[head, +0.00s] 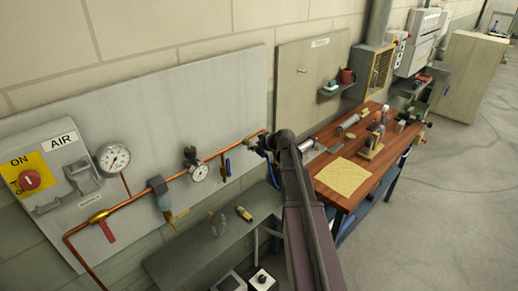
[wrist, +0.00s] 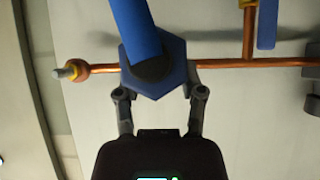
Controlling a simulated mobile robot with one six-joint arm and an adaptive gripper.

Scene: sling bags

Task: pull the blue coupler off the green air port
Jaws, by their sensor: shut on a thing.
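The blue coupler (wrist: 177,77) is a hexagonal body in the wrist view, with a thick blue hose or stem (wrist: 140,25) rising from its dark centre. My gripper (wrist: 157,88) is shut on the coupler, one finger on each side of it. In the head view my gripper (head: 266,143) is at the right end of the copper pipe, close to the wall panel. The green air port cannot be made out in the wrist view, where the coupler covers what is behind it. In the head view the coupler is too small and covered to tell apart.
The copper pipe (head: 215,154) runs along the grey panel (head: 200,105) with gauges and a blue-handled valve (head: 227,168) left of my gripper. A grey shelf (head: 190,255) is below. A wooden workbench (head: 335,150) with tools stands right. Floor further right is clear.

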